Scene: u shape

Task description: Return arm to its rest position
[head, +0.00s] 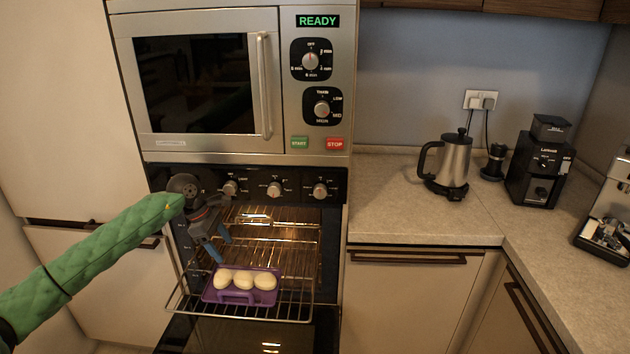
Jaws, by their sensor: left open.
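My left arm, in a green quilted sleeve, reaches in from the left of the head view. My left gripper (221,245) is open and empty, in front of the open oven (275,219) and above the purple tray's back left part. The purple tray (237,297) sits on the pulled-out oven rack (292,309) and holds three pale round buns (243,280). The gripper looks apart from the tray. My right gripper is not in view.
The oven door (250,336) is folded down below the rack. A microwave (200,85) reading READY is above the oven. A kettle (453,162), a coffee grinder (538,165) and a coffee machine (610,210) stand on the right counter (400,205).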

